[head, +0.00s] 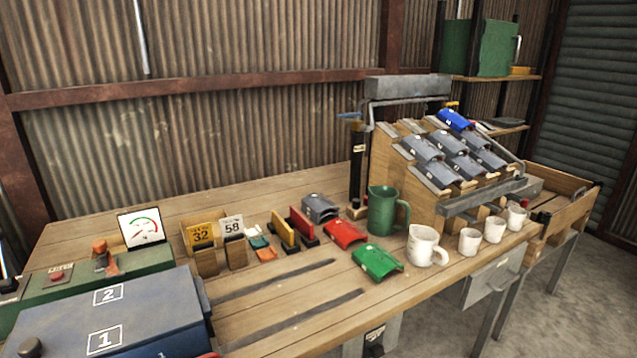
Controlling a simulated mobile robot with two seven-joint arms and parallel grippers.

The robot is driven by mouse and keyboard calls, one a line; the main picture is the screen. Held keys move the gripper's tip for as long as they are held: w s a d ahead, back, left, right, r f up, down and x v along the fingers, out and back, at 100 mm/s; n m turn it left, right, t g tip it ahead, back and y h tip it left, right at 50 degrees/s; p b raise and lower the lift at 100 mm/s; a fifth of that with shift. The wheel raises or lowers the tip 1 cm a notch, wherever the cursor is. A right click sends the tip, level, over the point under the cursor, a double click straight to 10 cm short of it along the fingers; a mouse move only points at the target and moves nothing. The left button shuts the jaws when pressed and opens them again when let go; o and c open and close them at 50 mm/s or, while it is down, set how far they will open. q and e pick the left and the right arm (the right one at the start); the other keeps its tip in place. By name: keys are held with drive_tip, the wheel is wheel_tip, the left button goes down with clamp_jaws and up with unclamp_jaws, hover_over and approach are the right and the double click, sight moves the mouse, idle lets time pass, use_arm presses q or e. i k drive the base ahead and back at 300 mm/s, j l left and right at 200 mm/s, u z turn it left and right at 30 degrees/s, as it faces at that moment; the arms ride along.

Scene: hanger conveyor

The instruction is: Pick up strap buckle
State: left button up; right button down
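I cannot make out a strap buckle for certain in the head view. A small cluster of teal, white and orange pieces (262,246) lies on the wooden table (120,231), but the pieces are too small to identify. Neither of my grippers is in view. Red (344,234), green (377,262) and grey (319,208) curved pieces lie near the table's middle.
A sloped wooden rack (415,199) holds several grey pieces and a blue one (455,119). A green pitcher (383,212), a white jug (424,246) and several mugs (470,241) stand in front. A blue box (150,318) fills the front left.

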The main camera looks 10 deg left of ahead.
sight(100, 246)
drive_tip(key=u, duration=1.55)
drive_tip(key=j+z, duration=0.1)
